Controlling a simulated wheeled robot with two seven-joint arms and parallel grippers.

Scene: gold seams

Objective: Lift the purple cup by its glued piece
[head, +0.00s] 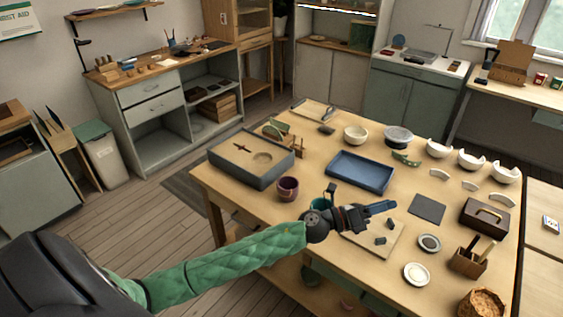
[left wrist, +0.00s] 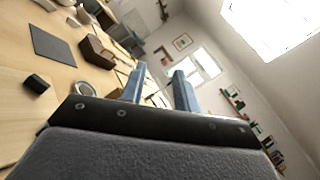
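The purple cup (head: 288,189) stands upright on the wooden table, right of the grey sand box and left of my left gripper. Its glued piece cannot be made out at this size. My left gripper (head: 382,208) is over the table, to the right of the cup, with its fingers pointing right, away from the cup. In the left wrist view its two blue fingers (left wrist: 160,88) stand apart with nothing between them. The cup is not in the left wrist view. My right gripper is in neither view.
A teal cup (head: 320,204) is partly hidden behind my left wrist. The grey sand box (head: 236,172) stands left of the purple cup, a blue tray (head: 359,172) behind. A pale board (head: 382,244) with small dark blocks lies under my gripper. White broken bowls (head: 471,160) stand at the back right.

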